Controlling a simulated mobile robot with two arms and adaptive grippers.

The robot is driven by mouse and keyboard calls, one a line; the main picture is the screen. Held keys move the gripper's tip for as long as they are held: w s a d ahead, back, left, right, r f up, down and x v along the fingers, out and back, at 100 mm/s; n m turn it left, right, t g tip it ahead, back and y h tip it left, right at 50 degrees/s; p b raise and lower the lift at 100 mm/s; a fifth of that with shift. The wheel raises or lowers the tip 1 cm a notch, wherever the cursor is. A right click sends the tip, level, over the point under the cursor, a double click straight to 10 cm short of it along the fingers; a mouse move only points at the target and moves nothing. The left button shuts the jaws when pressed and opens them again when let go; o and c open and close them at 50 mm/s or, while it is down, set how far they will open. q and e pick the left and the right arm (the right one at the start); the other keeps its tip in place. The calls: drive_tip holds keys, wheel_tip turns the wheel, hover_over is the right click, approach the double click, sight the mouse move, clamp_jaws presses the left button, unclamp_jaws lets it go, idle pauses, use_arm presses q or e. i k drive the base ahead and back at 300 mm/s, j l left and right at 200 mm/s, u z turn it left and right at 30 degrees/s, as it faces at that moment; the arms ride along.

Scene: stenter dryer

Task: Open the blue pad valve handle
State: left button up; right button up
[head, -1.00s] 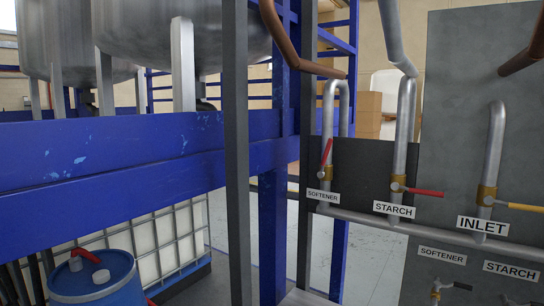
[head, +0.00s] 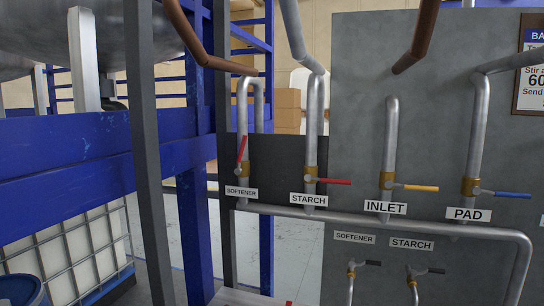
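The blue pad valve handle (head: 513,195) is at the right of the head view. It sticks out horizontally to the right from a brass valve body (head: 470,187) on a vertical silver pipe. The white PAD label (head: 468,214) is just below it. Neither of my grippers shows in the head view.
To the left along the same pipe are a yellow INLET handle (head: 420,188), a red STARCH handle (head: 333,181), both horizontal, and a raised red SOFTENER handle (head: 241,149). Lower black-handled taps (head: 428,271) sit below. A grey post (head: 147,150) and blue frame (head: 60,150) stand at left.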

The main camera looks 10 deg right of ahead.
sight(476, 190)
drive_tip(key=z, duration=1.5)
drive_tip(key=i+l+u, duration=0.1)
drive_tip(key=i+l, duration=0.15)
drive_tip(key=i, duration=0.15)
